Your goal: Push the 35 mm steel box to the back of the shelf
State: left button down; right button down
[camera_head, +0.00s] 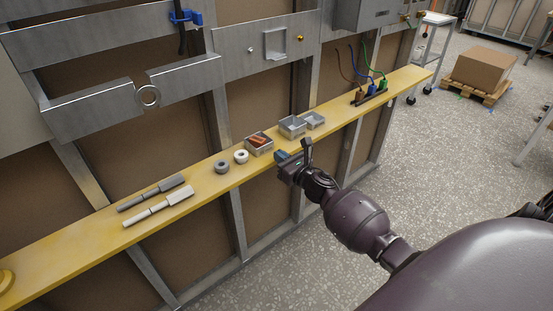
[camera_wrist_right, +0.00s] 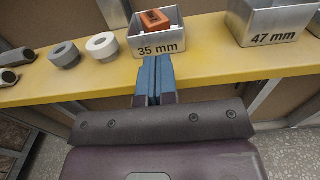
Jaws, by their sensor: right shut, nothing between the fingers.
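The 35 mm steel box (camera_wrist_right: 158,44) stands near the front edge of the yellow shelf (camera_wrist_right: 215,66) in the right wrist view, its label facing me. An orange-red block (camera_wrist_right: 154,20) lies in it. The same box (camera_head: 259,150) shows mid-shelf in the head view. My right gripper (camera_wrist_right: 154,62) is shut and empty, its blue fingers pointing at the box's front face. Whether the fingertips touch the box I cannot tell. In the head view the right gripper (camera_head: 282,157) is at the shelf's front edge. My left gripper is out of view.
The 47 mm box (camera_wrist_right: 274,24) stands to the right. A white ring (camera_head: 241,156) and a grey ring (camera_head: 222,166) lie to the left, then two stepped metal rods (camera_head: 158,206). Coloured cable plugs (camera_head: 370,90) stand at the far right. A metal-framed wall backs the shelf.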

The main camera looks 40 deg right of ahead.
jog(key=s, duration=0.9)
jog(key=shift+s+d, duration=0.4)
jog(key=c, duration=1.8)
grip_release()
jog(key=shift+c, duration=0.2)
